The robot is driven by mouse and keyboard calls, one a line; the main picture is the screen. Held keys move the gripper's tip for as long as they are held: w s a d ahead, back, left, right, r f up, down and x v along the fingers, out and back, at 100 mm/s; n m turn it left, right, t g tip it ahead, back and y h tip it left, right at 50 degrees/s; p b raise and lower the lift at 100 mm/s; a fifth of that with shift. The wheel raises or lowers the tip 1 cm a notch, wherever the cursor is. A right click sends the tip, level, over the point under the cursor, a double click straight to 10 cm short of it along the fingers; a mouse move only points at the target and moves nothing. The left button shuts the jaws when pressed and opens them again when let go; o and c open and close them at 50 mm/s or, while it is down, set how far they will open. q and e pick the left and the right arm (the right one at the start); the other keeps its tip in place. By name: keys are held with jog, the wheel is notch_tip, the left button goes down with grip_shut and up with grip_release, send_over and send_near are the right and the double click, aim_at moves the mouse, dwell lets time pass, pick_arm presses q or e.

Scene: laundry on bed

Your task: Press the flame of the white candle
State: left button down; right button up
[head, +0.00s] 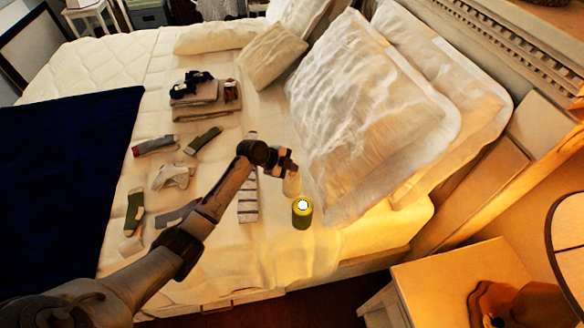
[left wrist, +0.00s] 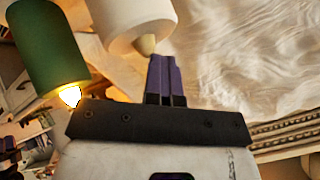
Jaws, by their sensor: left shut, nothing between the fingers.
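The white candle (head: 292,186) stands on the bed beside the pillows, partly hidden by my left gripper in the head view. It also shows in the left wrist view (left wrist: 125,18), with a pale, cream-coloured tip (left wrist: 146,44) that does not glow. My left gripper (head: 291,171) is at the candle's top. Its purple fingers (left wrist: 162,62) are shut and empty, right beside the pale tip in the left wrist view. I cannot tell whether they touch it. My right gripper is not in view.
A green candle (head: 302,215) with a bright flame stands close to the white one; it also shows in the left wrist view (left wrist: 48,45). Large pillows (head: 360,110) lie to the right. Several socks and folded clothes (head: 205,105) lie to the left.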

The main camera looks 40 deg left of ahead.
aim_at(291, 173)
pick_arm(q)
jog(key=shift+s+d, duration=0.1)
jog(key=shift+s, duration=0.2)
jog(key=shift+r, duration=0.15)
jog(key=shift+w+r+p, duration=0.1)
jog(key=shift+r+p, duration=2.4)
jog(key=shift+r, duration=0.55)
